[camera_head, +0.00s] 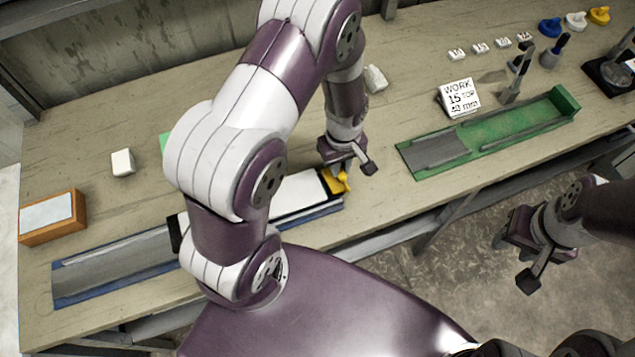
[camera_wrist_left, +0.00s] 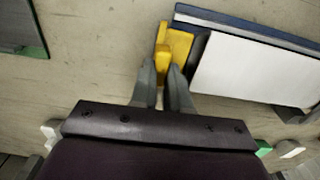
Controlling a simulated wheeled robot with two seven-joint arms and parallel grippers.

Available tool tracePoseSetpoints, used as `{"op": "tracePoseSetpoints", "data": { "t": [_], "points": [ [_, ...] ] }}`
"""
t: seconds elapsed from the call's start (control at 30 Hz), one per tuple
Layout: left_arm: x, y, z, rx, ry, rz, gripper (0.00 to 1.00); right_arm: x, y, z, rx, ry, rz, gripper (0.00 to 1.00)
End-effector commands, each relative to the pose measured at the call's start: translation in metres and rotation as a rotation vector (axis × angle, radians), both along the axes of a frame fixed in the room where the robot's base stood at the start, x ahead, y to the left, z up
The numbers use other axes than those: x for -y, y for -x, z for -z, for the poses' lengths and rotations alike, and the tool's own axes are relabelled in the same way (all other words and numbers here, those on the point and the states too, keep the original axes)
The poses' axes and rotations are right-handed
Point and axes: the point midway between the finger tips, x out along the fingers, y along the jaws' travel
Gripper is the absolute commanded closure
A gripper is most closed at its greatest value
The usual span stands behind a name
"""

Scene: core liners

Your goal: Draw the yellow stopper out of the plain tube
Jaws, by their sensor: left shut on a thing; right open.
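The yellow stopper (camera_head: 335,181) is at the right end of the plain white tube (camera_head: 297,196), next to the tube's black end band. The tube lies in a blue-edged grey cradle (camera_head: 115,268), and my left arm hides its middle. My left gripper (camera_head: 345,172) is shut on the stopper's tab from above. In the left wrist view the fingers of the gripper (camera_wrist_left: 163,88) close on the tab of the yellow stopper (camera_wrist_left: 177,46), with the white tube (camera_wrist_left: 250,72) to the right. I cannot tell whether the stopper is still seated. My right gripper (camera_head: 535,258) is open and empty, off the table's front edge.
A green cradle (camera_head: 490,135) with a grey plate lies to the right. Behind it stand a "WORK 15" sign (camera_head: 459,98), small number tags and coloured stoppers (camera_head: 575,21). An orange box (camera_head: 53,217) and a white block (camera_head: 122,162) are at the left.

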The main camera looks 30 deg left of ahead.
Motion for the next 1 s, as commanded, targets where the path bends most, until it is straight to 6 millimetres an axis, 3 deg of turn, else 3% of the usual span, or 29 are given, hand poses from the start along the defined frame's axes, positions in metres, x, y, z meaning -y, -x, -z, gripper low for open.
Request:
{"op": "tracePoseSetpoints", "data": {
  "t": [0.83,1.0],
  "points": [
    [0.000,0.000,-0.057,0.001,0.001,0.000,1.00,0.000,0.000,-0.053,0.000,0.000,0.000,0.57],
    [0.000,0.000,-0.061,0.000,0.000,0.000,1.00,0.000,0.000,-0.057,0.000,0.000,0.000,0.57]
  ]
}}
